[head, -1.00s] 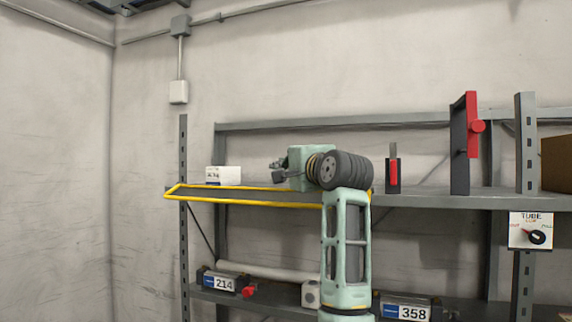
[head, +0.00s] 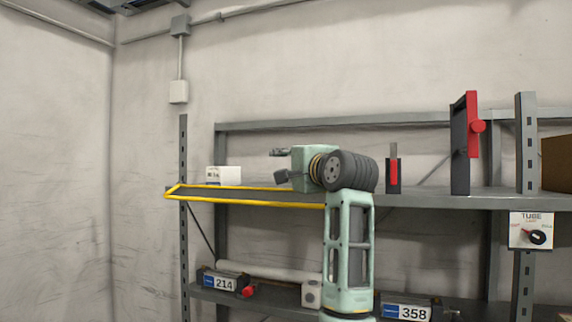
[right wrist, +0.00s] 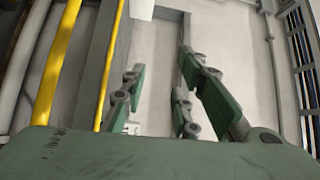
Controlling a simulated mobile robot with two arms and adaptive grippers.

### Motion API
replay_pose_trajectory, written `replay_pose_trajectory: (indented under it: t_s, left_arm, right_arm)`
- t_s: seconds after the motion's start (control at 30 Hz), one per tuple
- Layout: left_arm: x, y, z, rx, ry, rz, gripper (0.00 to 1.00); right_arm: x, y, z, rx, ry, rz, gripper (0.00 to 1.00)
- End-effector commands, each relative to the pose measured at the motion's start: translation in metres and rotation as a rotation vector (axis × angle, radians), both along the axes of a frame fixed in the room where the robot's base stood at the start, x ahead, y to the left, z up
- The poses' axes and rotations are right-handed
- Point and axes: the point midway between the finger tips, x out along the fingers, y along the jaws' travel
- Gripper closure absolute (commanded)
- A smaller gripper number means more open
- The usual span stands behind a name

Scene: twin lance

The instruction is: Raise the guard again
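The guard appears to be the yellow-edged frame (head: 255,203) lying level along the upper shelf at the left. Its right end is hidden behind my right arm. Two yellow bars, apparently the guard's, show at the left of the right wrist view (right wrist: 55,70). My right gripper (head: 280,164) is just above the frame in the head view, pointing left, with its fingers spread. In the right wrist view the fingers (right wrist: 165,85) are apart with nothing between them, and the yellow bars lie outside them. My left gripper is not in view.
A small white box (head: 225,176) stands behind the frame. A red-and-black handle (head: 393,173) and a tall post with a red lever (head: 473,125) stand to the right. A TUBE dial panel (head: 531,231) hangs below. Units labelled 214 (head: 224,283) and 358 (head: 410,309) sit on the lower shelf.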

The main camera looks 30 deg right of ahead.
Motion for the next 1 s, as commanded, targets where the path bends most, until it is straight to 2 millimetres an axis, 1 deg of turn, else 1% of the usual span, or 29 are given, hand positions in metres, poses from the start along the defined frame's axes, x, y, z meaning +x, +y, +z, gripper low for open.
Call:
replay_pose_trajectory:
  t_s: [0.3,0.5,0.6,0.7,1.0]
  left_arm:
    - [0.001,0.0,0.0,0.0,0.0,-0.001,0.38]
    - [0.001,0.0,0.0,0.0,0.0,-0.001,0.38]
    - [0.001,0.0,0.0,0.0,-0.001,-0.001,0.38]
    - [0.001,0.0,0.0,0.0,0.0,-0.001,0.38]
    - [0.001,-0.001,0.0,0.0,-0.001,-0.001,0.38]
  right_arm:
    - [-0.061,0.006,-0.004,0.0,-0.005,-0.001,0.72]
    - [-0.094,0.01,-0.007,0.0,-0.002,0.0,0.72]
    - [-0.102,0.011,-0.008,0.0,-0.001,0.0,0.72]
    - [-0.106,0.011,-0.008,0.001,0.0,0.0,0.72]
    - [-0.107,0.011,-0.009,-0.002,0.001,0.001,0.72]
